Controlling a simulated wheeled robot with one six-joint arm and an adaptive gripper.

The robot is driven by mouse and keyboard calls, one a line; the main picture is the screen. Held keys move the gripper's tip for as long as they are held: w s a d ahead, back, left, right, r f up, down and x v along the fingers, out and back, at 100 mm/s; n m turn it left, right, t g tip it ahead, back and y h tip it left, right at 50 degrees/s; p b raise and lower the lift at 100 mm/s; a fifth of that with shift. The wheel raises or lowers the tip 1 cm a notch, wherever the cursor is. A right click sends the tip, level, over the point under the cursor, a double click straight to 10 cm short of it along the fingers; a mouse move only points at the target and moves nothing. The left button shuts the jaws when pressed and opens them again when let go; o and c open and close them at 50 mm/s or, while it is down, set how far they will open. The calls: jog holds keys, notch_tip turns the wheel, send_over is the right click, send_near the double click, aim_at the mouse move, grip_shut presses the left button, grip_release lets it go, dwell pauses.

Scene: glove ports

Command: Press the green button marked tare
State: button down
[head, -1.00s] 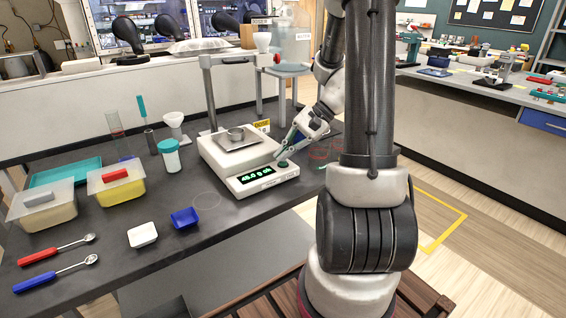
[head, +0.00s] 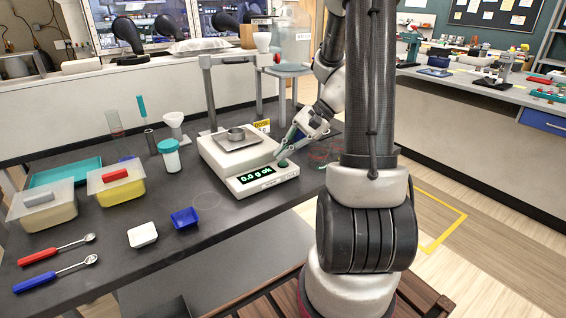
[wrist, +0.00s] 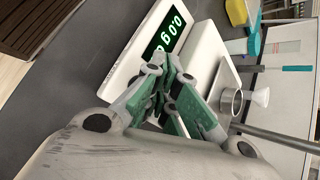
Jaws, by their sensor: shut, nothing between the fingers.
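The white scale (head: 245,160) stands on the dark bench with a small metal cup (head: 236,134) on its pan. The green button (head: 283,163) is at the right end of the display panel. My gripper (head: 284,155) is shut and empty, its fingertips just above or at the button; I cannot tell whether they touch. In the wrist view the shut fingers (wrist: 160,68) point at the panel beside the display (wrist: 168,38) and hide the button. The metal cup also shows there (wrist: 230,101).
Left of the scale stand a white jar with a teal lid (head: 169,155), lidded tubs (head: 117,183) and a blue tray (head: 185,218). The bench in front of the scale is clear.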

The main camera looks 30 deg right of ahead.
aim_at(284, 164)
jog(key=shift+r, duration=0.35)
jog(key=shift+r, duration=2.55)
jog(key=s+d+f+n+g+h, duration=0.1)
jog(key=s+d+f+g+h, duration=0.15)
jog(key=s, duration=0.25)
jog(key=s+a+r+n+t+h, duration=0.4)
jog(key=s+a+r+n+h, duration=0.1)
jog(key=s+r+n, duration=0.5)
jog(key=shift+s+a+r+n+h, duration=0.15)
jog(key=shift+s+n+h, duration=0.1)
jog(key=shift+n+h, duration=0.4)
